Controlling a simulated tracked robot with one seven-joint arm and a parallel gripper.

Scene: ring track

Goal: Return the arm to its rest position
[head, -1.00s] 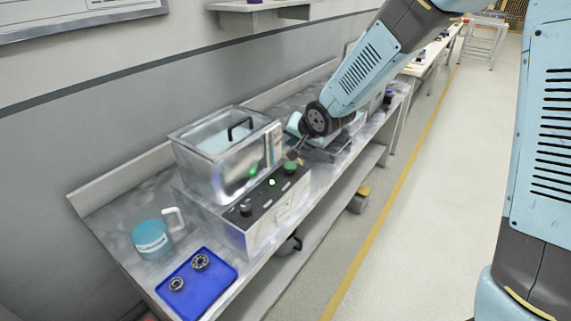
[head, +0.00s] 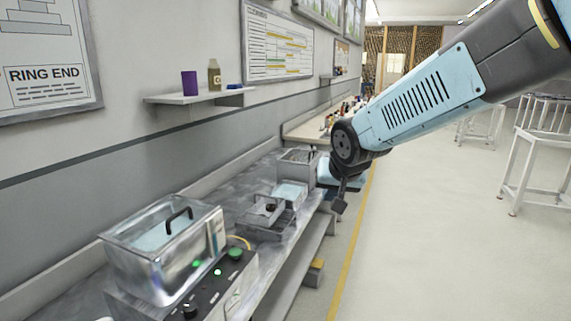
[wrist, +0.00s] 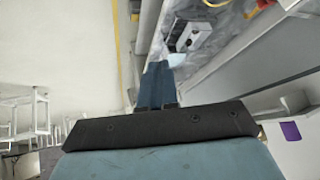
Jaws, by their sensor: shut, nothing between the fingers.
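My arm, light blue and dark grey, reaches in from the upper right in the head view. My gripper (head: 341,198) hangs at its end, beyond the front edge of the metal bench (head: 283,259) and over the lower shelf and floor side. The gripper is small and dark there, with its fingers together and nothing held.
A steel water bath (head: 165,250) with a black handle stands on a control box with a green knob (head: 235,253). Small metal trays (head: 265,211) sit farther along the bench.

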